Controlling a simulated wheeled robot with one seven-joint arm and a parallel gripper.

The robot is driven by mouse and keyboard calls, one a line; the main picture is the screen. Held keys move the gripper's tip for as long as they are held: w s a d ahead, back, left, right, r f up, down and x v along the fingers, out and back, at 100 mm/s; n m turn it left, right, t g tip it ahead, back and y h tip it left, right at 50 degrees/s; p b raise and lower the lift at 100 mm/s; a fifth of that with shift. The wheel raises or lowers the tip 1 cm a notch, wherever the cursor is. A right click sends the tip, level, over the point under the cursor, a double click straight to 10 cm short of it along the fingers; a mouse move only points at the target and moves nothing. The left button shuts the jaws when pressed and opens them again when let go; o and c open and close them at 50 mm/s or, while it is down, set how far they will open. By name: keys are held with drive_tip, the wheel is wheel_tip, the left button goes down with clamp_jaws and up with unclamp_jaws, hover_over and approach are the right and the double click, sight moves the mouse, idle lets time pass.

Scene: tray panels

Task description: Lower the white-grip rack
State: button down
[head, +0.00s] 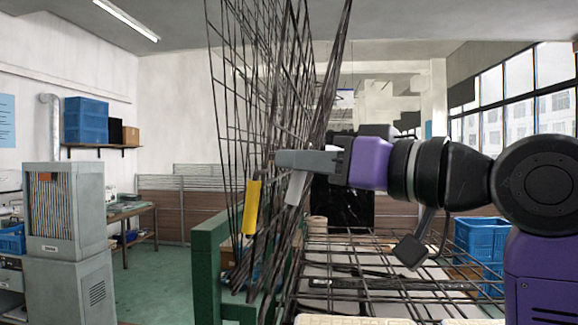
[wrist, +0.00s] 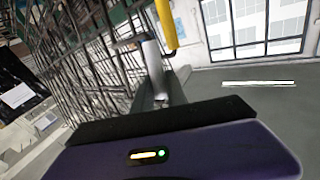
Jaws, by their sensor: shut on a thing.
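The white grip (head: 296,188) hangs on a dark wire rack (head: 316,120) that stands steeply raised, leaning a little. My gripper (head: 282,161) reaches in from the right and is shut on the white grip, whose lower part shows below the fingers. In the wrist view the white grip (wrist: 152,62) runs up from between my fingers (wrist: 165,92). A yellow grip (head: 253,208) hangs just left of it, on another raised wire rack (head: 240,90); the yellow grip also shows in the wrist view (wrist: 166,24). The wires overlap, so which wire belongs to which rack is partly unclear.
A wire rack (head: 400,272) lies flat at the lower right, below my arm. A green frame (head: 208,262) stands left of the raised racks. Blue crates (head: 480,245) are at the right. A grey machine (head: 65,225) stands at the left, with open green floor between.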

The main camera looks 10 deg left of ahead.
drive_tip(key=d+f+m+t+b, duration=1.2)
drive_tip(key=d+f+b, duration=1)
drive_tip(key=b, duration=0.4)
drive_tip(key=shift+s+d+f+m+t+h, duration=0.3)
drive_tip(key=shift+s+d+f+m+t, duration=0.1)
drive_tip(key=shift+m, duration=0.3)
drive_tip(key=c, duration=1.3)
unclamp_jaws()
drive_tip(key=shift+a, duration=0.1)
drive_tip(key=shift+c, duration=0.2)
